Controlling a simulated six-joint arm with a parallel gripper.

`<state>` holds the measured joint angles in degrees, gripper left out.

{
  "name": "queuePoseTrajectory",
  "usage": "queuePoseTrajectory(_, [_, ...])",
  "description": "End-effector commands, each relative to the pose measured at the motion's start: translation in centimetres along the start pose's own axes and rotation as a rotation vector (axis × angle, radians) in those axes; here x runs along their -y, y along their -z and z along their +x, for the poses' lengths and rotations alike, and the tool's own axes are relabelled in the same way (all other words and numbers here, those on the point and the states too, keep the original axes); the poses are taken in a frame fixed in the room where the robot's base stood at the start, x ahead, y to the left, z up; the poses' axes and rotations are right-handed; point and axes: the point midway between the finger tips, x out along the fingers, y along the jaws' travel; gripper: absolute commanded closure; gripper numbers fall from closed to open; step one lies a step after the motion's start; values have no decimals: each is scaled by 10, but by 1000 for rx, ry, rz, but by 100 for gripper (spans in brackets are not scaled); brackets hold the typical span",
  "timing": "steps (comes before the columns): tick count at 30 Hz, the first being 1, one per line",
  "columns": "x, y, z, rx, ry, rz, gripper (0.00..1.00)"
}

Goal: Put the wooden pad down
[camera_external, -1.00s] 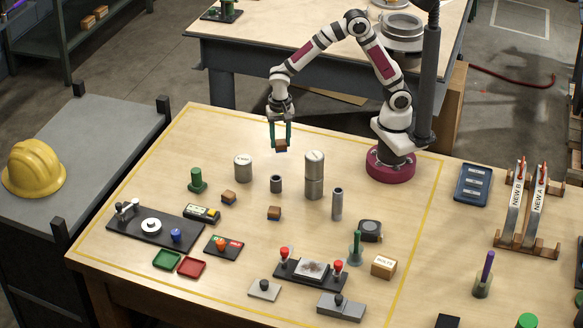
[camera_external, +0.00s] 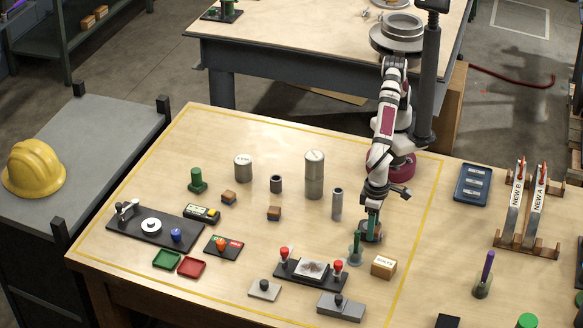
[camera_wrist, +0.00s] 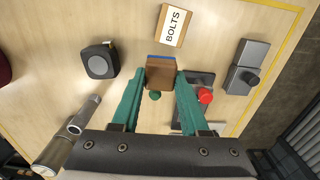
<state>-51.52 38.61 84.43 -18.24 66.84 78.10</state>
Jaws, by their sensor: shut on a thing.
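My gripper (camera_wrist: 160,85) is shut on a wooden pad (camera_wrist: 160,73), a small brown block with a blue layer along its far side in the wrist view. The green fingers press on its left and right sides. In the external view my gripper (camera_external: 371,222) is over the right part of the table, by the green-handled tool (camera_external: 356,246), and the held pad is hard to make out. Two similar wooden pads, one (camera_external: 229,196) left of the other (camera_external: 274,212), lie on the middle of the table.
A tape measure (camera_wrist: 99,60) lies left of the held pad in the wrist view. A BOLTS box (camera_external: 384,266) and a black fixture with red knobs (camera_external: 296,270) are close by. A metal cylinder (camera_external: 337,204) stands to the left. Bare wood lies between these things.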

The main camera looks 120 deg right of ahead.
Motion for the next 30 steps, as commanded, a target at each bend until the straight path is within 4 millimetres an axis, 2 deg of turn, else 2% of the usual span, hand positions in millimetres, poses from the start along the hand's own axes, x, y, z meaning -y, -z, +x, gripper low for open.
queuePoseTrajectory(1, [4, -14, 10, -1, -2, -5, 100])
queuePoseTrajectory(3, [10, -29, 19, 0, 0, -3, 100])
queuePoseTrajectory(7, [16, -44, 30, 0, -1, 0, 100])
queuePoseTrajectory(13, [16, -45, 66, -1, 0, 3, 100])
queuePoseTrajectory(24, [16, -45, 72, -1, 2, 3, 100])
queuePoseTrajectory(25, [17, -45, 72, -1, 2, 3, 52])
queuePoseTrajectory(29, [17, -45, 72, -1, 2, 3, 29])
queuePoseTrajectory(30, [16, -45, 72, -1, 2, 3, 26])
